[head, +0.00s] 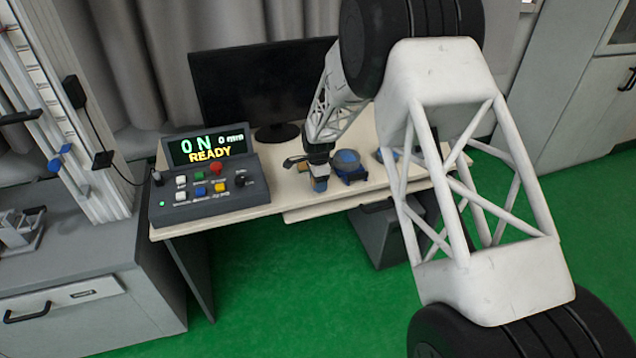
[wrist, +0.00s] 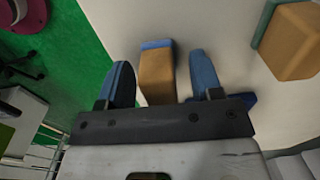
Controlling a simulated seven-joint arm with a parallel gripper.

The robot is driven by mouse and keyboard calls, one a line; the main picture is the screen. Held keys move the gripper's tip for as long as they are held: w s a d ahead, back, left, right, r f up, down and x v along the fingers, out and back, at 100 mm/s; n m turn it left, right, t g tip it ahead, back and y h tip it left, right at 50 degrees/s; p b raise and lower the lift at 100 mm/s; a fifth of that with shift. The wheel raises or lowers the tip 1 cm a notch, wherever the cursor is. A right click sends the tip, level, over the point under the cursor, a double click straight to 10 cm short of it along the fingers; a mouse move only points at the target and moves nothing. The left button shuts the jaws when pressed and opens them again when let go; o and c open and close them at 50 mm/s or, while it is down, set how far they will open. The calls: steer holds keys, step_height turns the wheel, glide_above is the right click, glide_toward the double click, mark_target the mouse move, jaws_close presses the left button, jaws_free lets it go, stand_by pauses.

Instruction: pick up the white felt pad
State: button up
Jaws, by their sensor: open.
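I cannot pick out a white felt pad in either view. In the wrist view my gripper (wrist: 160,62) is open. Its two blue fingers stand on either side of a tan block (wrist: 157,80) with a blue layer at its far end. I cannot tell whether the fingers touch it. A second tan block (wrist: 292,42) with a teal layer lies to the right, outside the fingers. In the head view my gripper (head: 318,165) is low over the table, with a small tan and blue piece (head: 320,184) at it; its fingers are hard to make out.
The pale table (head: 270,196) also carries a blue object (head: 348,163), a control box (head: 207,180) reading "READY", and a black monitor (head: 262,85) behind. Another blue item (head: 385,155) is partly hidden by my arm. A vertical tower (head: 60,110) stands left; the floor is green.

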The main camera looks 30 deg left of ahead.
steer(key=shift+c, duration=0.4)
steer(key=c, duration=1)
steer(key=shift+o, duration=0.2)
steer(key=shift+r, duration=0.15)
steer(key=shift+r, duration=1.4)
steer(key=shift+s+d+r, duration=0.1)
steer(key=shift+s+r, duration=0.05)
steer(key=shift+r, duration=0.15)
steer(key=s+d+r, duration=0.1)
steer(key=s+d, duration=0.8)
steer(key=s, duration=0.3)
steer(key=shift+d+r, duration=0.15)
steer(key=shift+d, duration=0.2)
steer(key=shift+s, duration=0.1)
